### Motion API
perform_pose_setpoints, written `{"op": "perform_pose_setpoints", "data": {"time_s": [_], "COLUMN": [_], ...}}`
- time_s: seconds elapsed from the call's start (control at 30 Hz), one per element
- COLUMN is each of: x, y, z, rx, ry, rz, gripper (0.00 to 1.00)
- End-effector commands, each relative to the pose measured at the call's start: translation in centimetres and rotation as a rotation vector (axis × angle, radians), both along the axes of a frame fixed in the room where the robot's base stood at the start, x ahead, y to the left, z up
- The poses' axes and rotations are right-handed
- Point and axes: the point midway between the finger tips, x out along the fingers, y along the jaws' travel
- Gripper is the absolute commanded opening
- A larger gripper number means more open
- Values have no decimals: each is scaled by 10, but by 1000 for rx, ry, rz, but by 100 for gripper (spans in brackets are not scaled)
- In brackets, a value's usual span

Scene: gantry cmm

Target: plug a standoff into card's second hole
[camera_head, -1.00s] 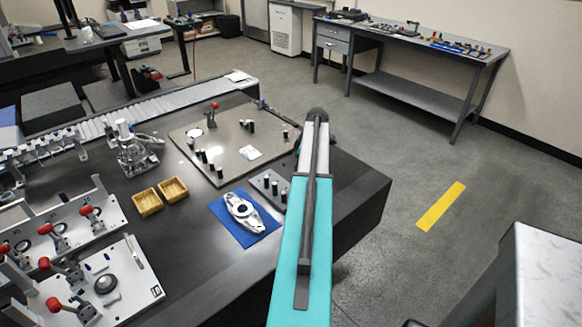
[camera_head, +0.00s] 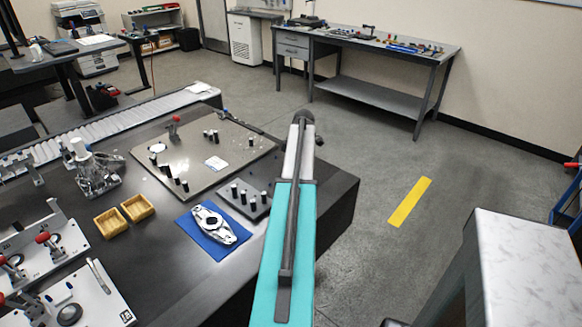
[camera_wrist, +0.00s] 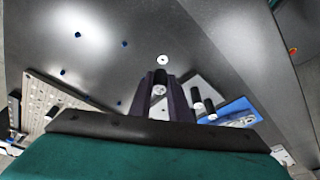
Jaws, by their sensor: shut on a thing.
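My gripper (camera_wrist: 161,85) shows in the wrist view with its dark fingers close together around a small dark standoff (camera_wrist: 159,78), whose lower part is hidden between them. A grey block (camera_head: 263,208) holds several black standoffs (camera_head: 244,196) with pale tops in the head view. Two standoffs (camera_wrist: 203,100) also show right of the fingers in the wrist view. I cannot make out which holes the card marks. In the head view my arm hides my gripper.
A silver part (camera_head: 213,224) lies on a blue mat (camera_head: 203,243), near the standoff block. Two yellow bins (camera_head: 112,221) stand left of it. Red-handled clamps (camera_head: 44,237) crowd the left. A conveyor (camera_head: 95,128) runs behind. The floor right of the dark table is open.

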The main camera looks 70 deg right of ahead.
Motion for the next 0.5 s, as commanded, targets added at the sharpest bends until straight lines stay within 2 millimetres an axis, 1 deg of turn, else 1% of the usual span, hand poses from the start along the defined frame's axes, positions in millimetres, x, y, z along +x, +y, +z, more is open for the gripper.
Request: {"op": "perform_pose_setpoints", "data": {"time_s": [0.27, 0.37, 0.47, 0.5], "x": [2, 8, 21, 29], "y": [1, 5, 14, 19], "z": [0, 2, 7, 9], "rx": [0, 0, 0, -1], "ry": [0, 0, 0, 0], "rz": [0, 0, -2, -2], "gripper": [0, 0, 0, 0]}}
